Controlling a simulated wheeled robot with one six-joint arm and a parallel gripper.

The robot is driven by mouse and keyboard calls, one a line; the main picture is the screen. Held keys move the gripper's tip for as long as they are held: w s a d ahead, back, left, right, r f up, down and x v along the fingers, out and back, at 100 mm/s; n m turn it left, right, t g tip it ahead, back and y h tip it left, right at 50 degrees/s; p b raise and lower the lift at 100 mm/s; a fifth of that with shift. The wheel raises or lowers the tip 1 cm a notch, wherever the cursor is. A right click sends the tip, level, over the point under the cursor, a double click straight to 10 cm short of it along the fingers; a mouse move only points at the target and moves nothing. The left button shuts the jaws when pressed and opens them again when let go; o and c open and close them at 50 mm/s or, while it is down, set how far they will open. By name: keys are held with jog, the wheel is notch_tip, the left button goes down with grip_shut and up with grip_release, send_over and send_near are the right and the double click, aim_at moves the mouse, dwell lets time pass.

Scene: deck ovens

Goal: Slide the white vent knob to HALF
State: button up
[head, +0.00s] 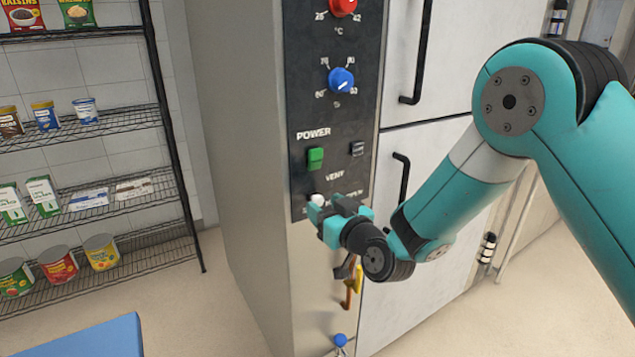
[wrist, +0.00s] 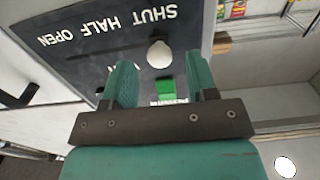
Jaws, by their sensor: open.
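The white vent knob (head: 318,199) sits at the left end of the VENT row, low on the dark control panel (head: 300,170). In the wrist view the knob (wrist: 158,52) is a round white ball by the SHUT label, with HALF and OPEN further left; the lettering is upside down there. My gripper (head: 338,208) is open and close in front of the panel. In the wrist view its two teal fingers (wrist: 158,80) stand to either side of the knob's line, with the knob just beyond their tips. I cannot tell whether they touch it. The gripper hides part of the label row in the head view.
A green power switch (head: 315,158) and a small dark switch (head: 357,148) sit above the vent row. A blue dial (head: 341,80) and a red dial (head: 343,5) are higher. A yellow-and-brown item (head: 354,286) hangs below the gripper. Wire shelves (head: 90,122) stand at left.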

aim_at(320, 203)
jog(key=shift+p+x, duration=0.4)
jog(key=shift+x, duration=1.25)
grip_shut()
